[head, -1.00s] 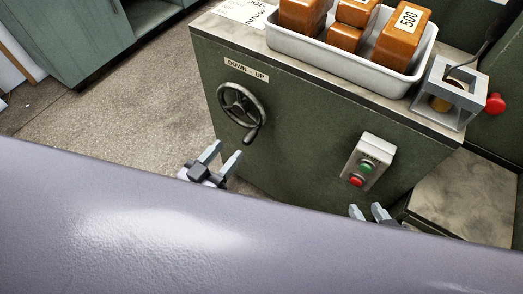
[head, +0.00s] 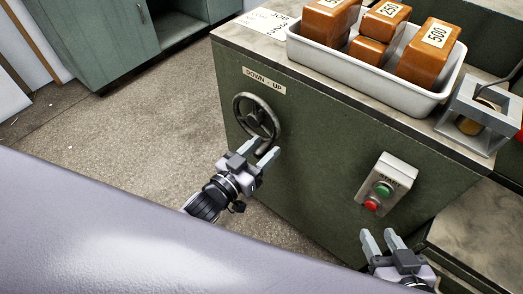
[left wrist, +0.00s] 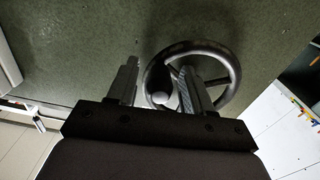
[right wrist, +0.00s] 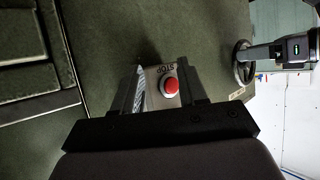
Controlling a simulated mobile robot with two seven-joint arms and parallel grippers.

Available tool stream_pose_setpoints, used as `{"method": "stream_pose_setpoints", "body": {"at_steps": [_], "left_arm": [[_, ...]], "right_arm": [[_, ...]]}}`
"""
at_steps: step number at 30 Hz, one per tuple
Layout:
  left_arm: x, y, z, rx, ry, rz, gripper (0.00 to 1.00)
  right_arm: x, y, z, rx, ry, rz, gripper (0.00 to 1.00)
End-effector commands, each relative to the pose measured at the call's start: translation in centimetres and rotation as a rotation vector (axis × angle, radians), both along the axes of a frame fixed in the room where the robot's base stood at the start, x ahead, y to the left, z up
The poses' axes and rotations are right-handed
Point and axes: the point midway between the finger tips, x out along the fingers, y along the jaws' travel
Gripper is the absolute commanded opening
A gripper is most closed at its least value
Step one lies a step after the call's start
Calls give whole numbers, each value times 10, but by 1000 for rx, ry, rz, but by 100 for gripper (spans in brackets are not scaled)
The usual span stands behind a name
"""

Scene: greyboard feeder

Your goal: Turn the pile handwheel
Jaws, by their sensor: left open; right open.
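The pile handwheel (head: 256,118) is a dark spoked wheel on the green cabinet front, under a "DOWN - UP" label (head: 264,80). It also shows in the left wrist view (left wrist: 233,72). Its crank handle (head: 266,146) sits at the lower right of the rim. My left gripper (head: 263,155) is open at the wheel's lower edge. In the left wrist view the handle's rounded end (left wrist: 161,98) lies between the open fingers; contact cannot be told. My right gripper (head: 382,244) is open and empty, below the button box (head: 384,185).
The button box has a green button and a red STOP button (right wrist: 171,86), which faces my right gripper. A white tray (head: 375,78) of orange-brown blocks and a grey metal frame (head: 478,117) stand on the cabinet top. Open floor (head: 130,135) lies left.

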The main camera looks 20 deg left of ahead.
Motion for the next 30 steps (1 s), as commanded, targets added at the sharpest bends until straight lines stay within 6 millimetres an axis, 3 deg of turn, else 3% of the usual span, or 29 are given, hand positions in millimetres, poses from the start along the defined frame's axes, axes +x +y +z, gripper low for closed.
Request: {"method": "stream_pose_setpoints", "body": {"at_steps": [7,8,12,22,30], "left_arm": [[1,0,0,0,1,0,51],[1,0,0,0,1,0,44],[0,0,0,0,1,0,0],[0,-1,2,-20,9,0,0],[-1,-4,14,-147,56,1,0]], "right_arm": [[0,0,0,1,-1,1,42],[0,0,0,1,-1,1,42],[0,0,1,1,-1,1,42],[0,0,5,-4,-2,0,42],[-2,-9,8,-9,32,-23,42]]}}
